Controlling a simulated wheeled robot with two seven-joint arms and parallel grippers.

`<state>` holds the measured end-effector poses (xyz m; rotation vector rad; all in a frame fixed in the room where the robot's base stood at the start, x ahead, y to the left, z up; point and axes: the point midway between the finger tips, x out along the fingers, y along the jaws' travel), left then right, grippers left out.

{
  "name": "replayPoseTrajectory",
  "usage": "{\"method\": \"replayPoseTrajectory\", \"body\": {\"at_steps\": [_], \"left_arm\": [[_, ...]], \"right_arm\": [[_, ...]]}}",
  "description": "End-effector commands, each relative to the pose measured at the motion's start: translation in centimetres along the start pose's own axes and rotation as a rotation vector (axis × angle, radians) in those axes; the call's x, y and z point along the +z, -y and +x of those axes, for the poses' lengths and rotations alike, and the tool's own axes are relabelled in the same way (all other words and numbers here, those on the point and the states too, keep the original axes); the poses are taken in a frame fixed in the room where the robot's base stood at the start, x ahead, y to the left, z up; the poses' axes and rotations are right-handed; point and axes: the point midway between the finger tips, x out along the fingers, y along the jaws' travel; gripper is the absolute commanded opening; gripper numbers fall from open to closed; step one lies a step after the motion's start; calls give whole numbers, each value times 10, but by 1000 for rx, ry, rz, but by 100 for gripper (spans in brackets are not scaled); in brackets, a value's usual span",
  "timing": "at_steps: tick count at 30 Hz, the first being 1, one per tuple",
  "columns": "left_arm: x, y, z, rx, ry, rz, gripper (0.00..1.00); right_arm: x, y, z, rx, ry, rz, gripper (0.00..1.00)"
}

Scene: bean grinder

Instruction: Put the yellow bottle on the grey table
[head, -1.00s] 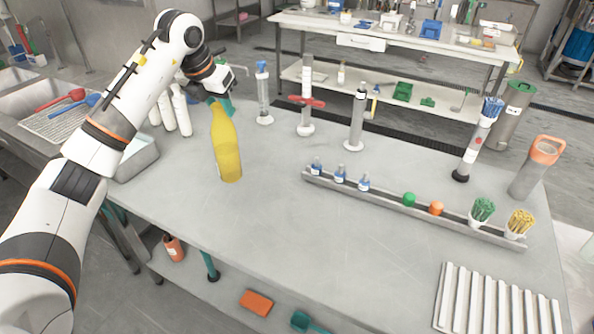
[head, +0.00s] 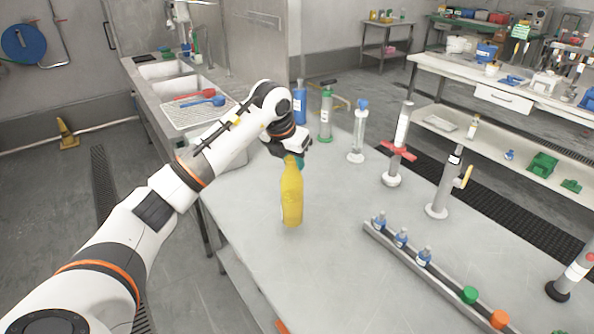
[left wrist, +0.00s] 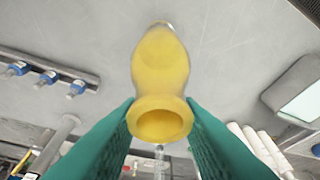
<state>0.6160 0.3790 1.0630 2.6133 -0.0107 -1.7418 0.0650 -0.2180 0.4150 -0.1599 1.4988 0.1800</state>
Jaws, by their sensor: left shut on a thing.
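The yellow bottle (head: 291,195) is close to upright over the left part of the grey table (head: 320,270) in the head view. My left gripper (head: 294,160) is shut on its neck from above. In the left wrist view the open mouth of the yellow bottle (left wrist: 160,70) sits between the teal fingers of my left gripper (left wrist: 160,104). The bottle's base is at or just above the tabletop; I cannot tell whether it touches. My right gripper is not in view.
A rail (head: 420,275) with small blue-capped bottles and green and orange items lies to the right. Several cylinders, one with a red collar (head: 398,150), stand behind. A sink (head: 190,84) is at the back left. The table around the bottle is clear.

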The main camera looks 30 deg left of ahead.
Motion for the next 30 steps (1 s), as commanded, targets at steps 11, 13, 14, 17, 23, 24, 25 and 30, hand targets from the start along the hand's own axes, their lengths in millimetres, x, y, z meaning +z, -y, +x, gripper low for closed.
{"method": "replayPoseTrajectory", "body": {"at_steps": [11, 13, 14, 17, 23, 24, 25, 30], "left_arm": [[12, 0, 29, 0, -3, 1, 0], [12, 0, 29, 0, -2, 1, 0], [12, 0, 29, 0, -2, 1, 0], [13, 0, 31, 0, -2, 1, 0], [13, 0, 32, 0, 0, 1, 52], [13, 0, 32, 0, 0, 1, 52], [13, 0, 32, 0, 0, 1, 52], [13, 0, 31, 0, 1, 1, 52]], "right_arm": [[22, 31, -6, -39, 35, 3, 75], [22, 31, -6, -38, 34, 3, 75], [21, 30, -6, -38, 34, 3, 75], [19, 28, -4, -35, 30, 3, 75], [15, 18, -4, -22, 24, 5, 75], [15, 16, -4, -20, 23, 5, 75], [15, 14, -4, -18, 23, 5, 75], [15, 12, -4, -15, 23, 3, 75]]}}
